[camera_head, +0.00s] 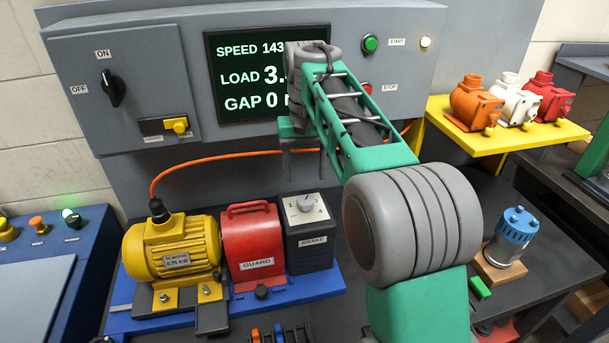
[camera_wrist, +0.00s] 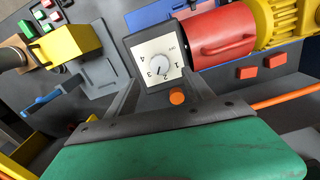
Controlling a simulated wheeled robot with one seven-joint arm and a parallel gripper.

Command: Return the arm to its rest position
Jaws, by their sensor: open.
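My green and grey arm (camera_head: 360,130) reaches up and forward over the bench, in front of the grey control panel (camera_head: 400,60). My gripper (camera_head: 304,172) points down, open and empty, above and behind the brake box (camera_head: 308,243). In the wrist view my gripper's two grey fingers (camera_wrist: 160,82) are spread apart. The brake box's white dial (camera_wrist: 158,64) shows between and beyond them, apart from the fingers as far as I can tell.
A yellow motor (camera_head: 172,250) and a red guard (camera_head: 252,245) stand left of the brake box. An orange cable (camera_head: 215,156) runs behind them. Right are a yellow shelf (camera_head: 480,143) with orange, white and red motors, and a blue-topped motor (camera_head: 510,235). The panel's screen is partly hidden by my arm.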

